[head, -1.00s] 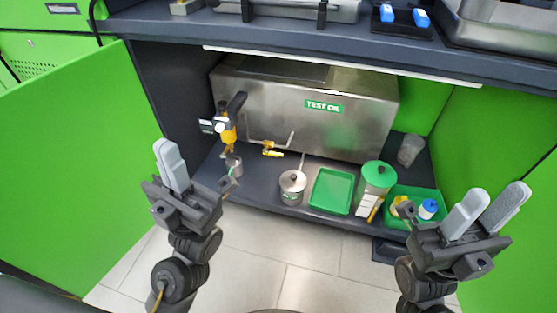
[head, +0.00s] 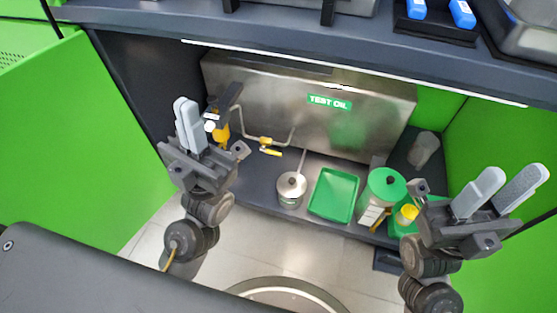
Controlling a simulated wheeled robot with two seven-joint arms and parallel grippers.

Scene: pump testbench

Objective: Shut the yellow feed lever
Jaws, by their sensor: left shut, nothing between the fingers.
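The yellow feed lever (head: 271,152) sits on a small brass valve (head: 265,141) in the thin pipe in front of the steel TEST OIL tank (head: 330,118). The lever points right and slightly down, roughly along the pipe's level stretch. My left gripper (head: 188,116) is shut and empty, with its fingers pointing up. It is left of the lever in the picture and apart from it. It partly covers a yellow fitting with a dark handle (head: 222,131). My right gripper (head: 503,188) is open and empty at the far right, well away from the lever.
The dark counter edge (head: 330,58) overhangs above. An open green door (head: 65,140) is at left.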

